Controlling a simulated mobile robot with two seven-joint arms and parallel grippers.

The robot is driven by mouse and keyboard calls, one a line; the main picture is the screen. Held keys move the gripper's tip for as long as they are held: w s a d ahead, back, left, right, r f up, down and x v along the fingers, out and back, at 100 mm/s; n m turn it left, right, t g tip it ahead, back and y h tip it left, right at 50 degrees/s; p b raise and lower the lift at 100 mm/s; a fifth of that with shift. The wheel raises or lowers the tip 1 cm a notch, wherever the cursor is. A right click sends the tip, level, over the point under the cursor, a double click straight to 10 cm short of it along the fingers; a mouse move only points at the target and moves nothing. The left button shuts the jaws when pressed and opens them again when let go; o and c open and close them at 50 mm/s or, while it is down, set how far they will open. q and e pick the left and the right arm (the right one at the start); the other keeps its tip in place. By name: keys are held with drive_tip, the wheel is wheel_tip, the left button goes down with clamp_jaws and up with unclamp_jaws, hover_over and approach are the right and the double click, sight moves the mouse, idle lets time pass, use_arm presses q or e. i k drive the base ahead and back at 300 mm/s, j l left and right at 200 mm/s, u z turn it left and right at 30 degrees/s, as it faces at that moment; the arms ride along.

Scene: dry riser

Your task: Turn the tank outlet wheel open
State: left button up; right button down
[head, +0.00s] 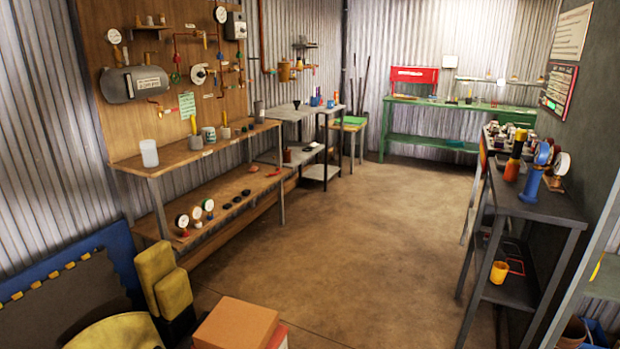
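The grey tank (134,84) is mounted on its side on the wooden wall board (120,40) at the upper left, with a white label on its front. Copper pipework (158,102) runs close to its lower right. Neither of my grippers can be made out in the head view.
A wooden two-tier bench (190,153) stands below the board, with a white cup (149,153) and several gauges (182,221). A cardboard box (235,325) and yellow blocks (155,270) are in front. A dark shelf (525,205) stands right. The middle floor (350,240) is clear.

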sight(172, 76)
drive_tip(key=i+l+z, duration=0.15)
drive_tip(key=i+z, duration=0.15)
drive_tip(key=i, duration=0.15)
drive_tip(key=i+z, duration=0.35)
drive_tip(key=i, duration=0.15)
drive_tip(key=i+u, duration=0.2)
drive_tip(key=i, duration=0.35)
drive_tip(key=i+l+u, duration=0.2)
drive_tip(key=i, duration=0.35)
drive_tip(key=i+u, duration=0.35)
drive_tip(key=i, duration=0.8)
drive_tip(key=i+u, duration=0.3)
drive_tip(key=i, duration=0.2)
drive_tip(key=i+l+u, duration=0.15)
drive_tip(key=i+u, duration=0.2)
drive_tip(key=i, duration=0.15)
drive_tip(key=i+u, duration=0.85)
